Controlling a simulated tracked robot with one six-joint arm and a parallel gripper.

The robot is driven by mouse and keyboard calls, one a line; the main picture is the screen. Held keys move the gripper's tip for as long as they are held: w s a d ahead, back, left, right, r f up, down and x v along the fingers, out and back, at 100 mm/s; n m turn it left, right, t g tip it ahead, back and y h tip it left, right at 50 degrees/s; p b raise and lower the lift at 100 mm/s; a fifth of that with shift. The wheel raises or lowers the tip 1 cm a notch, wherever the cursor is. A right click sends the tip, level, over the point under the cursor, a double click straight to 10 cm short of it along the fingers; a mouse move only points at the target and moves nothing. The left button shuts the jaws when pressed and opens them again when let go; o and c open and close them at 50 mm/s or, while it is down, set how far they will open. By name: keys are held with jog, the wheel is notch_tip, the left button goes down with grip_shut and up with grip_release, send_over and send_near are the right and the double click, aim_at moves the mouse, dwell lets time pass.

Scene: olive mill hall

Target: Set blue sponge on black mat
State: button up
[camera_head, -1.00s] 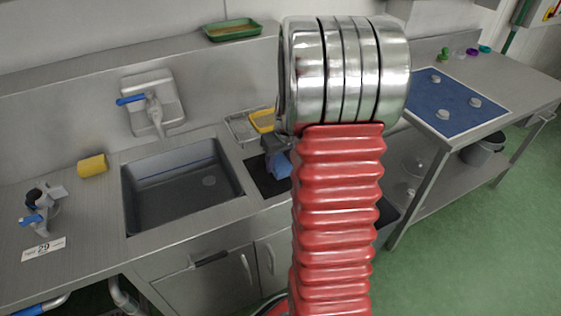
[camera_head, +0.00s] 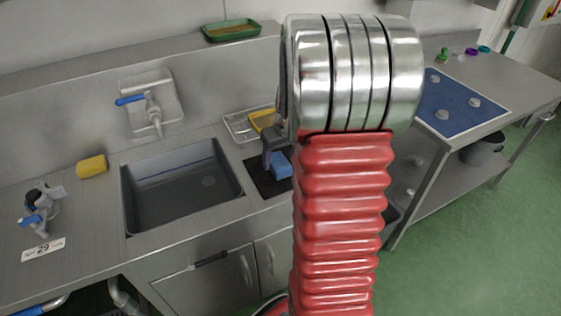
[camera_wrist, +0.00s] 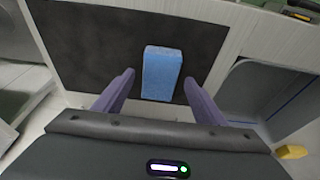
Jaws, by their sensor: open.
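The blue sponge (camera_wrist: 161,74) rests on the black mat (camera_wrist: 80,45) in the wrist view, between and just ahead of my two fingertips. My gripper (camera_wrist: 158,82) is open, with a gap on each side of the sponge. In the head view the blue sponge (camera_head: 281,164) shows on the black mat (camera_head: 262,180), beside my gripper (camera_head: 275,150). My red arm hides the right part of the mat there.
A sink (camera_head: 180,190) lies left of the mat. A yellow sponge (camera_head: 92,166) sits on the counter. A wire tray (camera_head: 240,126) with a yellow item (camera_head: 262,120) is behind the mat. A blue board (camera_head: 450,105) with several knobs lies right.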

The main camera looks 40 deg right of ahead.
jog(key=v, duration=0.9)
jog(key=shift+r, duration=0.25)
jog(key=shift+s+a, duration=0.1)
jog(key=s+a+r+n+t, duration=0.1)
jog(key=a+r, duration=0.2)
jog(key=a, duration=0.5)
jog(key=s+a+r+n, duration=0.1)
jog(key=s+a+r, duration=0.15)
jog(key=a, duration=0.65)
jog(key=s+a+n+t, duration=0.1)
jog(key=s+a, duration=0.8)
jog(key=a, duration=0.4)
jog(key=shift+a+r+t+y, duration=0.2)
jog(key=shift+r+t+y, duration=0.1)
jog(key=shift+r+y, duration=0.15)
jog(key=shift+s, duration=0.1)
dwell(0.5)
